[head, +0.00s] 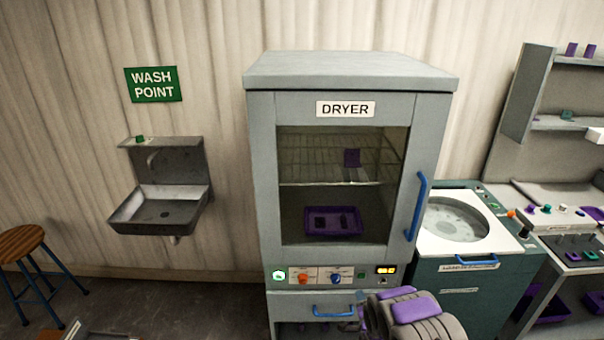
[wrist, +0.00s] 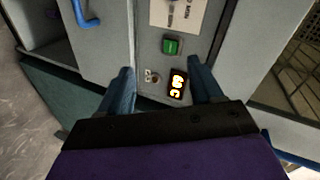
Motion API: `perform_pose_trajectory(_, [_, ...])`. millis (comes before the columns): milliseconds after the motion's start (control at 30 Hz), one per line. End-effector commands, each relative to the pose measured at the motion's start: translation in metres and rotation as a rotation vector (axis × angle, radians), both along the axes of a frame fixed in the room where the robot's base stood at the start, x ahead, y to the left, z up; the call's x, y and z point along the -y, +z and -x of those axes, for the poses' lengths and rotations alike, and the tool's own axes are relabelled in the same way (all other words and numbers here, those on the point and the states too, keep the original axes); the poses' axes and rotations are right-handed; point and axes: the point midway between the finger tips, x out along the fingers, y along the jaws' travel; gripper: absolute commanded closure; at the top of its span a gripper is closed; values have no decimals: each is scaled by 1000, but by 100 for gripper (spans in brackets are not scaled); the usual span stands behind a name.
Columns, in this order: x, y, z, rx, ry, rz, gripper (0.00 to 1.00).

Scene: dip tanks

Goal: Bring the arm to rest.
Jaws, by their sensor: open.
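My arm (head: 415,312) shows at the bottom of the head view, grey with purple pads, low in front of the dryer's right side. My gripper (wrist: 160,82) is open in the wrist view, its two dark blue fingers apart with nothing between them. Beyond the fingers is the dryer's control panel (wrist: 150,60), with a green button (wrist: 172,46) and a lit display (wrist: 177,84). I cannot tell whether the fingers touch the panel. In the head view the gripper's fingertips are not clearly seen.
The grey dryer (head: 352,70) has its glass door shut, with a purple tray (head: 332,221) inside. A blue door handle (head: 416,207) sticks out near my arm. A green tank unit (head: 470,290) stands to the right.

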Motion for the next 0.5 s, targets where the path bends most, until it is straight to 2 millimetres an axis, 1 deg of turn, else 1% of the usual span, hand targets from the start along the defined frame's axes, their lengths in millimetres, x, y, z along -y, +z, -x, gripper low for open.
perform_pose_trajectory(33, [9,14,-4,-29,5,53,35])
perform_pose_trajectory(167, [30,41,-4,-127,15,185,35])
perform_pose_trajectory(300, [49,73,5,-238,26,307,35])
perform_pose_trajectory(367, [55,90,9,-280,32,353,35])
perform_pose_trajectory(500, [66,125,27,-390,50,446,35])
